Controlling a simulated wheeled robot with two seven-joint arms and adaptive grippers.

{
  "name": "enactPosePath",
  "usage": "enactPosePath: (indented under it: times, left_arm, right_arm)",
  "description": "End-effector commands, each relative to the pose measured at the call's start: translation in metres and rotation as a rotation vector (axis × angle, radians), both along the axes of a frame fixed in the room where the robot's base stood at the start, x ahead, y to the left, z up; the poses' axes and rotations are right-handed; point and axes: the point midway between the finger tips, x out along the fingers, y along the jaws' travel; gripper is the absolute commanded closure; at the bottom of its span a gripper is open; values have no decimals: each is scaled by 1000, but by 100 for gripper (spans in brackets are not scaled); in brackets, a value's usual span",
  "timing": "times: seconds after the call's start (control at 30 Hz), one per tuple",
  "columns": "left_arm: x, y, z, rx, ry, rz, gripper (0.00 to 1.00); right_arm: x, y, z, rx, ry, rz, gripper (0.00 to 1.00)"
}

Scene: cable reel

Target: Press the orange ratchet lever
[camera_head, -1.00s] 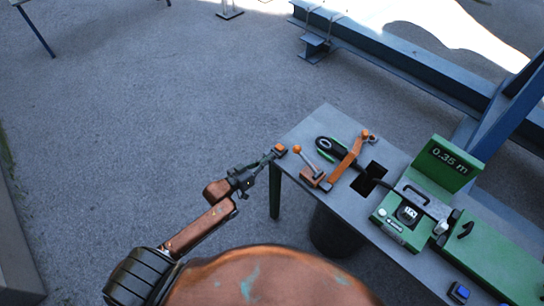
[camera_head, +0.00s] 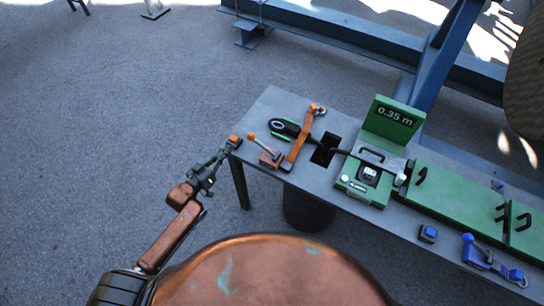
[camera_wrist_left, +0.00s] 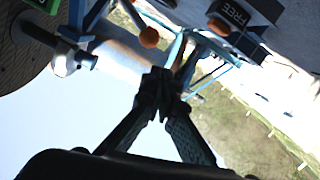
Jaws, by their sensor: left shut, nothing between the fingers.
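The ratchet lever is a grey rod with an orange ball knob (camera_head: 250,136), rising from an orange-brown base (camera_head: 270,158) near the left end of the table. An orange ball on a stem (camera_wrist_left: 149,37) also shows in the left wrist view, above and left of the fingertips. My left gripper (camera_head: 223,155) is beside the table's left corner, left of the lever and apart from the knob. In the left wrist view its fingers (camera_wrist_left: 165,82) are together with nothing between them. My right gripper is not in view.
An orange button (camera_head: 234,140) sits at the table corner by my left gripper. An orange arm (camera_head: 303,136) and a black-handled tool (camera_head: 285,127) lie right of the lever. A dark bin (camera_head: 308,208) is under the table.

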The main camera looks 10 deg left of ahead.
Motion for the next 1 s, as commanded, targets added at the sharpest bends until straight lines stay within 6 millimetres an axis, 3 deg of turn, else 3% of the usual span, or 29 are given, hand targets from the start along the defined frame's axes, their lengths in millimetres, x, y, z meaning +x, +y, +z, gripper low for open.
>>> enactPosePath:
  times: [0.27,0.37,0.7,1.0]
  left_arm:
    - [2,0,-1,5,-20,3,100]
    - [6,-1,-2,23,-71,11,100]
    - [12,-19,1,164,-381,36,100]
    - [5,-38,1,264,-539,28,100]
  right_arm:
    - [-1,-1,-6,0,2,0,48]
    - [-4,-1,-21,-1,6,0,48]
    - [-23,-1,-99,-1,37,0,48]
    - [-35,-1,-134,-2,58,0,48]
